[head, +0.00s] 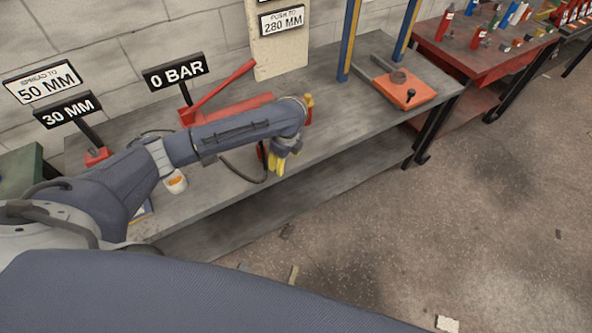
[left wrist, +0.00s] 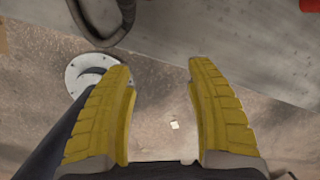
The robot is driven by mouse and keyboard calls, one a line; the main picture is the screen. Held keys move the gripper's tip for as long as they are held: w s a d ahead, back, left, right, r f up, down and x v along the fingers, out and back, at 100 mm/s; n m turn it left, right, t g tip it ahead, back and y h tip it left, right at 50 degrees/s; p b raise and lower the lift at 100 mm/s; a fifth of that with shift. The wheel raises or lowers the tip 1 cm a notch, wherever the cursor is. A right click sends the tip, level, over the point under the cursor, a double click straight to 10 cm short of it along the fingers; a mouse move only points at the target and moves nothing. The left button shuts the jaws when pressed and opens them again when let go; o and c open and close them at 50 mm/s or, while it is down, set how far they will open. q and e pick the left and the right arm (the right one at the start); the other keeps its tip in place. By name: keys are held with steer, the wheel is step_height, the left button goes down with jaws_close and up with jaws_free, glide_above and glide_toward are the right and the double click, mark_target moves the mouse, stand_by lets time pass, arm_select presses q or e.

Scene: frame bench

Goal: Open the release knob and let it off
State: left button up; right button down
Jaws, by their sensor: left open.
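A red hand pump (head: 238,108) with a raised red lever (head: 222,91) lies on the grey bench below the "0 BAR" sign. My left arm crosses in front of it. A small red and yellow part (head: 309,107) shows just right of my wrist; I cannot tell if it is the release knob. My left gripper (head: 277,164) points down near the bench's front edge, with yellow fingers. In the left wrist view the fingers (left wrist: 160,75) are spread wide, with nothing between them. A bit of red (left wrist: 311,5) shows at the top right corner there. My right gripper is not in view.
A dark hose (left wrist: 103,25) runs close by the left finger. The bench front right is clear.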

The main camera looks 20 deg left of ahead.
arm_select(q)
steer(key=shift+n+h, duration=0.4)
steer(key=shift+n, duration=0.2)
steer(key=shift+s+d+f, duration=0.2)
steer(key=shift+d+f, duration=0.65)
steer(key=shift+f, duration=0.05)
steer(key=shift+s+d+f, duration=0.15)
steer(key=shift+d+f, duration=0.7)
